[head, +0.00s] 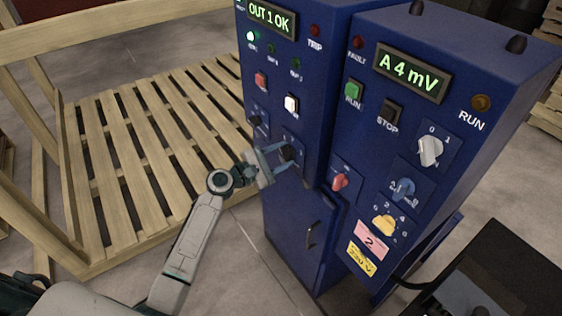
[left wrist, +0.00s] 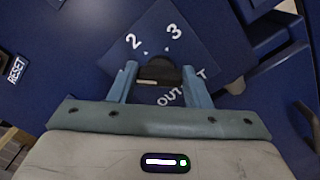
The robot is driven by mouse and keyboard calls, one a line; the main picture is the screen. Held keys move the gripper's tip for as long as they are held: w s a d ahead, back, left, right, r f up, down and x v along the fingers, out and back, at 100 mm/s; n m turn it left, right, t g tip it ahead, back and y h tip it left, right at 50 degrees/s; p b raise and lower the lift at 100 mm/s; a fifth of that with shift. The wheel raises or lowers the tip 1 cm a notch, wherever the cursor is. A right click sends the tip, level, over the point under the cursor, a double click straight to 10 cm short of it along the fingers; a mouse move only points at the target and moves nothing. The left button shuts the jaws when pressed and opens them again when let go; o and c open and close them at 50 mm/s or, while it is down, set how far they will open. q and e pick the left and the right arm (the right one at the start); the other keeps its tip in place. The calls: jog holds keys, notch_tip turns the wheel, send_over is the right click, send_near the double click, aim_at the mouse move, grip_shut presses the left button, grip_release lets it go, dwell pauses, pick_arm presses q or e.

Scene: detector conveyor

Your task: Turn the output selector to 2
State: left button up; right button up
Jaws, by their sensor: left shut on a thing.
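The output selector is a black knob (head: 289,152) on the left blue cabinet's front. In the left wrist view the knob (left wrist: 158,68) sits on a blue plate, with a 2 and a 3 above it and a partly covered OUTPUT label below. My left gripper (head: 282,157) is shut on the knob; in the left wrist view its fingers (left wrist: 160,77) lie on both sides of it. The knob's exact pointer direction is not clear. The display (head: 270,18) above reads OUT 1 OK. My right gripper is not in view.
The right blue cabinet (head: 440,110) has a display reading A 4 mV, a red knob (head: 340,181), a white knob (head: 430,151) and other controls. A door handle (head: 312,235) is below the selector. A wooden pallet (head: 150,145) lies at left.

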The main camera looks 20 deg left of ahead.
pick_arm(q)
jog(key=shift+f+m+b, duration=0.15)
jog(key=shift+m+b, duration=2.05)
jog(key=shift+f+m+b, duration=0.1)
jog(key=shift+m+b, duration=2.1)
jog(key=o, duration=0.8)
jog(key=shift+o, duration=0.9)
